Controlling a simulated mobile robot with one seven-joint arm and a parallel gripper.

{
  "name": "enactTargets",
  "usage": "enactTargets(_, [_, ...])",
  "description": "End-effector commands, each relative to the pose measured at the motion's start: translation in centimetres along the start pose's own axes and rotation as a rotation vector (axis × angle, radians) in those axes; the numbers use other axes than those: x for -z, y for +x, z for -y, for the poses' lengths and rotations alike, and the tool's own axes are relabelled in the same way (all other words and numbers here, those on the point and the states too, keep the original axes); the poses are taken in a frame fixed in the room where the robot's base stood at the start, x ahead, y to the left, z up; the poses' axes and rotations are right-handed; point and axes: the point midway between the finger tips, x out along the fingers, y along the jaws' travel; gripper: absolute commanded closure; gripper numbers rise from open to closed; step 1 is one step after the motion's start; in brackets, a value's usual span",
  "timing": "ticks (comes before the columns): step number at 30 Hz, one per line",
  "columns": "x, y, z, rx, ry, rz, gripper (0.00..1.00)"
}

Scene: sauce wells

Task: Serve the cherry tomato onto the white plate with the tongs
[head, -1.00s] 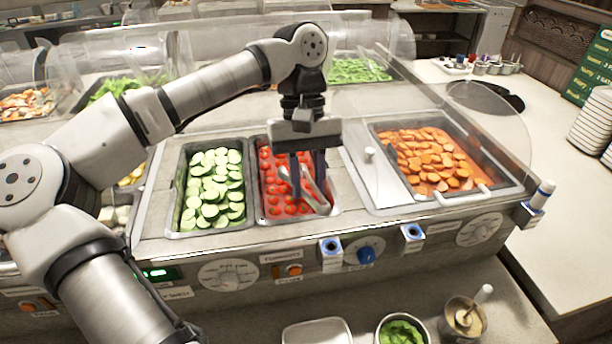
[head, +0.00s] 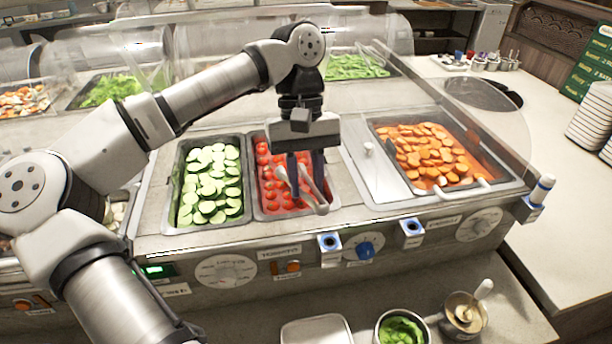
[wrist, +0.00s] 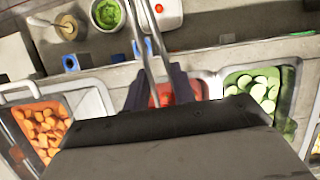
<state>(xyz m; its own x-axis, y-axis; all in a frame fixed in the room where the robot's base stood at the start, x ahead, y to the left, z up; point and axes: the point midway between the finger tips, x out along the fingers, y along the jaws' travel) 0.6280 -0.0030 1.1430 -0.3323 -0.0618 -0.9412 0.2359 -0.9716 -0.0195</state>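Cherry tomatoes (head: 265,172) fill a steel pan on the counter, between cucumber slices and carrot slices. Metal tongs (head: 312,193) rest over that pan, one end at its front right edge. My gripper (head: 305,178) points down over the pan, its two dark fingers apart with the tongs between them. The wrist view shows the gripper's fingers (wrist: 158,92) on either side of the tongs' arms (wrist: 143,38), with red tomato (wrist: 164,94) beyond. A white plate (head: 316,331) lies on the front ledge, cut off by the frame; a small red thing shows on it in the wrist view (wrist: 175,22).
The cucumber pan (head: 180,215) is left of the tomatoes, the carrot pan (head: 378,190) right. A green-filled bowl (head: 402,331) and a sauce pot (head: 463,316) stand right of the plate. A clear guard (head: 490,105) rises at the right. Stacked dishes (head: 592,120) stand far right.

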Motion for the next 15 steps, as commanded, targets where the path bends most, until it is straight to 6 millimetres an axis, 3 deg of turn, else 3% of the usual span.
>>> enactTargets(15, [0.22,0.71,-0.04,0.000,0.000,0.000,0.78])
